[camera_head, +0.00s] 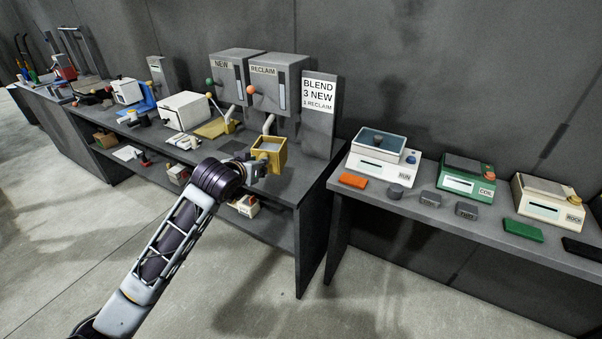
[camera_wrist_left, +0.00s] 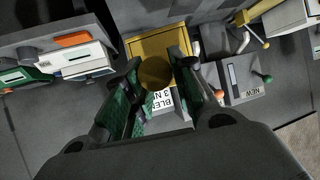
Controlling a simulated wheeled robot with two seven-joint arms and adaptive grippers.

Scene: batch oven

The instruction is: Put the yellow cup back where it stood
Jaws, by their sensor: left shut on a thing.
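The yellow cup (camera_head: 280,158) is a square, open-topped box in front of the RECLAIM dispenser (camera_head: 277,85), with a greyish inside. My left gripper (camera_head: 257,168) is shut on the yellow cup at its near side. In the left wrist view the yellow cup (camera_wrist_left: 158,46) shows beyond the green-padded fingers (camera_wrist_left: 157,88), with a round, darker yellow part between them. I cannot tell whether the cup's underside touches the table. My right gripper is in neither view.
The NEW dispenser (camera_head: 222,85) and the BLEND sign (camera_head: 318,95) stand behind. A yellow tray (camera_head: 213,129) and a white box (camera_head: 182,111) lie to the left. A second table at right bears the RUN (camera_head: 375,165), COIL and ROCK machines, beyond a narrow gap.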

